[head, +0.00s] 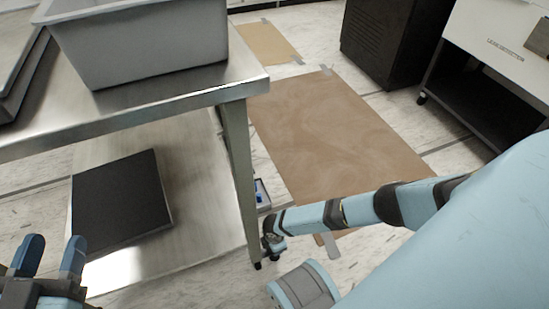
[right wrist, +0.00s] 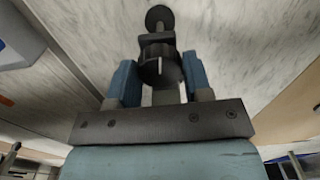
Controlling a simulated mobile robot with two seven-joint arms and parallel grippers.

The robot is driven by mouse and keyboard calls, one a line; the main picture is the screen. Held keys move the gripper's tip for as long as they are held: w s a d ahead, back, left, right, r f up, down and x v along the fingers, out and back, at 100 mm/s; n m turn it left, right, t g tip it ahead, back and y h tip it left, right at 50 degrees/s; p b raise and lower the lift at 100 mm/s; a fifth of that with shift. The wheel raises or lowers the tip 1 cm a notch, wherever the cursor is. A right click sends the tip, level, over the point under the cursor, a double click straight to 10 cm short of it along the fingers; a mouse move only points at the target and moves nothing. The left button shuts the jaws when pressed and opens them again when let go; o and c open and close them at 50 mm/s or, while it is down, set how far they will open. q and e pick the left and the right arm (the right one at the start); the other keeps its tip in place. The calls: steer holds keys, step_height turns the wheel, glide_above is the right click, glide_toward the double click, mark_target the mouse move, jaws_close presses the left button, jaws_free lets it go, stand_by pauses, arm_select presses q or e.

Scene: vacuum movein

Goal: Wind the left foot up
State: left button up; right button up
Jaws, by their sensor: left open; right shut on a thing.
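The steel bench's near leg (head: 238,165) ends in a small dark foot (head: 257,265) at the floor. My right gripper (head: 271,240) is low beside the bottom of this leg. In the right wrist view, the blue fingers of my right gripper (right wrist: 160,82) are shut on a dark ridged collar (right wrist: 161,66) with a pale mark. Beyond the collar are a short stem and a round dark pad (right wrist: 159,17). My left gripper (head: 45,262) is open and empty at the lower left, in front of the bench's lower shelf (head: 195,215).
A grey bin (head: 140,45) stands on the bench top. A black slab (head: 120,200) lies on the lower shelf. A small tray with something blue (head: 262,193) is behind the leg. Taped brown paper (head: 330,135) covers the floor. A black cabinet (head: 385,40) and a white cart (head: 500,45) stand behind.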

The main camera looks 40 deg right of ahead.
steer(key=n, duration=0.4)
steer(key=shift+n, duration=2.3)
steer(key=o, duration=0.9)
